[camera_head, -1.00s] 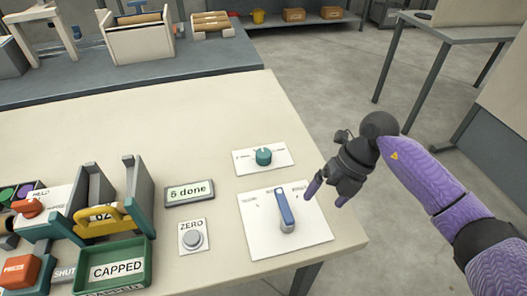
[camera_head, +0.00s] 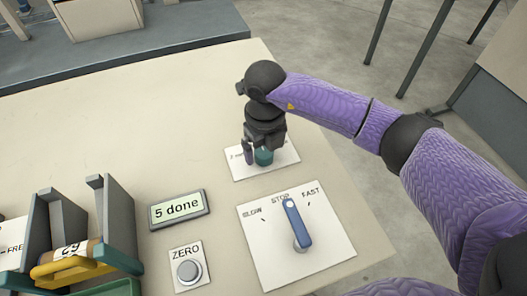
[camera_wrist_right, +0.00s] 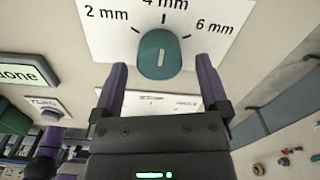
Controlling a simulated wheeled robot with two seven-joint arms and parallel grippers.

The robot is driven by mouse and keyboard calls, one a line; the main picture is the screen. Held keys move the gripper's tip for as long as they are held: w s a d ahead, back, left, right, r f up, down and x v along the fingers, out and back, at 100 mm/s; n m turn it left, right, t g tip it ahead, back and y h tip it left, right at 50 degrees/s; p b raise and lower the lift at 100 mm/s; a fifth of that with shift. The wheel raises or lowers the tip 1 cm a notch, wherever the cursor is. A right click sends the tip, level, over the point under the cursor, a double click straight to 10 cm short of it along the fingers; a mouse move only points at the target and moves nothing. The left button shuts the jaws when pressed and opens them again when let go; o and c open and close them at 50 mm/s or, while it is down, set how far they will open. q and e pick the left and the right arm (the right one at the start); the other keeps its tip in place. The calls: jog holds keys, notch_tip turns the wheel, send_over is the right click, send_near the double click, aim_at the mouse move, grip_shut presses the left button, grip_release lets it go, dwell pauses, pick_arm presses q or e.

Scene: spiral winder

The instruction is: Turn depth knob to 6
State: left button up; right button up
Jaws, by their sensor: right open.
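The depth knob (camera_head: 264,157) is a teal round knob on a white plate (camera_head: 287,157) near the table's right edge. In the right wrist view the knob (camera_wrist_right: 158,55) shows a white line pointing up toward the 4 mm mark, between 2 mm and 6 mm. My right gripper (camera_head: 258,150) is over the plate, pointing down at the knob and partly hiding the plate. In the wrist view its purple fingers (camera_wrist_right: 161,66) are open, one toward each side of the knob, with nothing gripped. Contact is not visible. My left gripper is out of view.
A display (camera_head: 179,210) reads "5 done". A grey ZERO button (camera_head: 189,270) sits below it. A grey stand with a yellow part (camera_head: 62,268) is at the lower left.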

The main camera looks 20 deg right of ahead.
jog(key=shift+f, duration=0.9)
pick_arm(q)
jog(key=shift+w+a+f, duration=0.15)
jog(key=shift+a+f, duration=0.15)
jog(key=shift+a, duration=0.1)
pick_arm(e)
jog(key=shift+c, duration=0.3)
jog(key=shift+c, duration=1.3)
jog(key=c, duration=1)
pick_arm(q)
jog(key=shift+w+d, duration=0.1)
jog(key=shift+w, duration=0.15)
pick_arm(e)
jog(key=shift+o, duration=0.2)
